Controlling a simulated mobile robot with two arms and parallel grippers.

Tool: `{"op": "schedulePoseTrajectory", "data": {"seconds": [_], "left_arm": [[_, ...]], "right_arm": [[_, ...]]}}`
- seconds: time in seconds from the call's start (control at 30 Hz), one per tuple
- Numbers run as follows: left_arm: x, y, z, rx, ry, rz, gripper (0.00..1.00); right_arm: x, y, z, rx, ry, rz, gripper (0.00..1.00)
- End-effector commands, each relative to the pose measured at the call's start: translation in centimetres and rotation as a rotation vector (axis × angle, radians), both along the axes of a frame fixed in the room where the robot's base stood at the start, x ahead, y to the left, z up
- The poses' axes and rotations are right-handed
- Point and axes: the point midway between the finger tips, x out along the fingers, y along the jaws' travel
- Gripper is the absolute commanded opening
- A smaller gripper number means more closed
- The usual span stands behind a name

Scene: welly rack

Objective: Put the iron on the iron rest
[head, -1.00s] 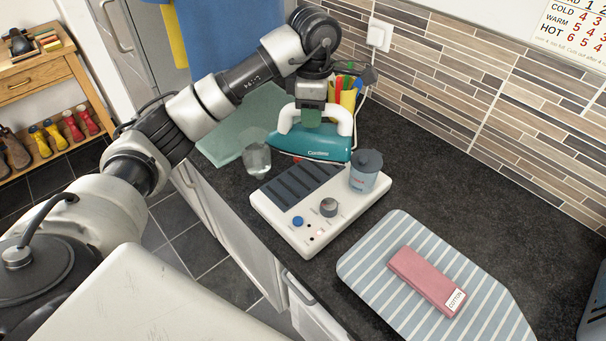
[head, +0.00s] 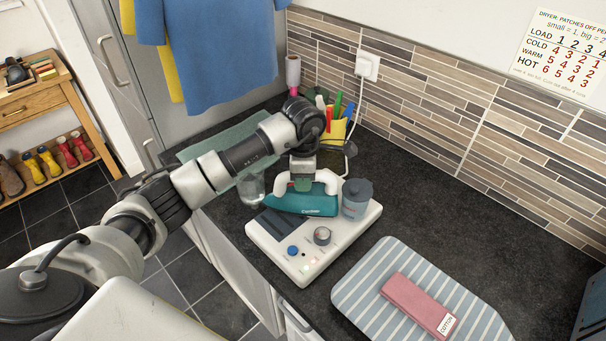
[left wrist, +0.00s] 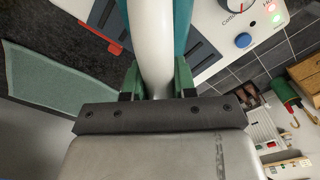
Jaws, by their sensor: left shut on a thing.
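The teal iron (head: 312,206) with a white handle is held level by my left gripper (head: 302,184), whose green fingers are shut on the handle. The handle also shows between the fingers in the left wrist view (left wrist: 152,40). The iron is low over the dark ribbed back part of the white iron rest (head: 343,236), and looks down on it or very nearly so. I cannot tell whether the whole sole touches. The rest has a blue button, a dial and small lights, one glowing green in the left wrist view. My right gripper is not in view.
A lidded grey-blue container (head: 355,203) stands close right of the iron. A clear glass (head: 251,190) stands to its left. A yellow pen cup (head: 334,128) is behind. Dark counter is free at right.

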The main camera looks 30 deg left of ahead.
Motion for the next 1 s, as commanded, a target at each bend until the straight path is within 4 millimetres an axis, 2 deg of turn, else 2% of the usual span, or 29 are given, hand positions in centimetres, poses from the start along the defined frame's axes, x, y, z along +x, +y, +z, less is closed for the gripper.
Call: {"op": "schedulePoseTrajectory", "data": {"seconds": [0.27,0.3,0.43,0.8,0.83,1.0], "left_arm": [[0.1,0.0,-0.3,0.000,-0.004,0.000,0.01],[0.0,0.0,-0.3,0.000,-0.001,0.000,0.31],[0.0,0.0,-0.3,0.000,-0.001,0.000,0.51],[0.0,0.0,0.4,0.000,-0.001,-0.001,0.52],[0.1,0.0,0.4,0.000,-0.004,-0.001,0.52],[0.2,0.0,3.3,0.000,-0.009,-0.002,0.52]], "right_arm": [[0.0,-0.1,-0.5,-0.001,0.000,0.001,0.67],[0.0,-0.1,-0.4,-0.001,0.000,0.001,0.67],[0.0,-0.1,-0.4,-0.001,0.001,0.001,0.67],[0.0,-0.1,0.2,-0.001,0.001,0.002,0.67],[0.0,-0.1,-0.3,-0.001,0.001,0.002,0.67],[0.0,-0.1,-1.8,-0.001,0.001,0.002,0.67]]}}
